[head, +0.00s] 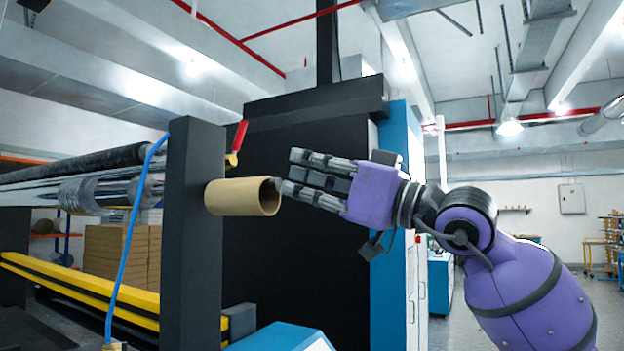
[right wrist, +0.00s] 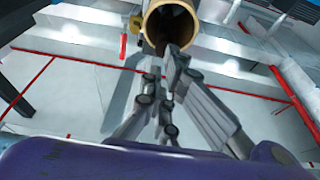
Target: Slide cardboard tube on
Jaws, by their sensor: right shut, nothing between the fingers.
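The brown cardboard tube (head: 240,197) juts sideways from the right face of a black upright post (head: 194,230), with its open end toward my right gripper. What holds the tube inside is hidden. My right gripper (head: 288,172) is shut and empty, with its fingertips close to the tube's open end. In the right wrist view, the tube's round mouth (right wrist: 171,14) is at the top, just beyond the fingertips (right wrist: 166,62). I cannot tell whether the fingertips touch the rim. My left gripper is not in view.
A red-handled valve (head: 237,138) is just above the tube. A blue hose (head: 131,230) hangs left of the post. Rollers (head: 90,188) and a yellow rail (head: 75,287) run left. A large black machine panel (head: 290,250) stands behind the gripper.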

